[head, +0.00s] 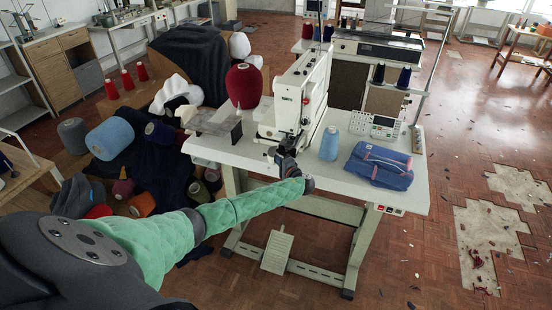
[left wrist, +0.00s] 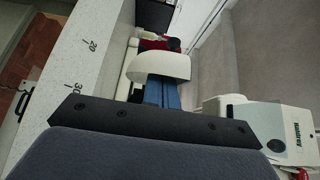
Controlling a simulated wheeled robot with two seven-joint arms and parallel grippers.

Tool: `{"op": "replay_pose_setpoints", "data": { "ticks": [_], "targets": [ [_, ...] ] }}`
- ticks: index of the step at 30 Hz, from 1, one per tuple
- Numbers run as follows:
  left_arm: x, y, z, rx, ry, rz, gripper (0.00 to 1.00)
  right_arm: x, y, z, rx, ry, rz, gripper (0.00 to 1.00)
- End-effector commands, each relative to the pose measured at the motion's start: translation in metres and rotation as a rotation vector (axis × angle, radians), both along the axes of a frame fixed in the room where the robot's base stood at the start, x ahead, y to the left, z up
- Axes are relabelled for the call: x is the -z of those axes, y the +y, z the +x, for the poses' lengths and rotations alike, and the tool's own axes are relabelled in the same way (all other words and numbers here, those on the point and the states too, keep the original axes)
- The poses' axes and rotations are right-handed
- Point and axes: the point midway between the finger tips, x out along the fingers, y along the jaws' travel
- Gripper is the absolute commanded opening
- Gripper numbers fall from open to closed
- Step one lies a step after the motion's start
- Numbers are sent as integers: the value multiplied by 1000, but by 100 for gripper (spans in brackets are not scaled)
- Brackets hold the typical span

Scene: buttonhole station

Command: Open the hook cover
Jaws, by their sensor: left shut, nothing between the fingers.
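The white buttonhole machine (head: 301,98) stands on a pale worktable (head: 235,152). My left gripper (head: 280,157) is at the front of the machine, low by its bed, with the arm reaching in from the left. It is shut and empty. In the left wrist view, its blue-grey fingers (left wrist: 162,93) point at a cream rounded part (left wrist: 160,66) at the low front of the machine, which looks like the hook cover. The fingertips overlap its lower edge; I cannot tell whether they touch it. The cover's hinge or catch is not visible. My right gripper is not in view.
A dark red cone (head: 244,86) stands at the back left. The table's front edge is close to my left arm.

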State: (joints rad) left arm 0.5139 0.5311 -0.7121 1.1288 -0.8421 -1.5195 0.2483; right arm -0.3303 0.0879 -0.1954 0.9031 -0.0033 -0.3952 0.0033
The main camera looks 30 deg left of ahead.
Motion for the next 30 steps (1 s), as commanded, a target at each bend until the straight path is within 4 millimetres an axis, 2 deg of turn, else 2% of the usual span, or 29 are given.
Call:
{"op": "replay_pose_setpoints", "data": {
  "ticks": [17, 26, 30],
  "targets": [
    [1, 4, -2, 57, 1, -1, 0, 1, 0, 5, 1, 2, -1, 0],
    [3, 10, -6, 146, 1, 0, 0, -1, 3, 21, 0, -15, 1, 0],
    [3, 21, -12, 219, 0, 2, 0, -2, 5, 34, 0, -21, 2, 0]
  ]
}}
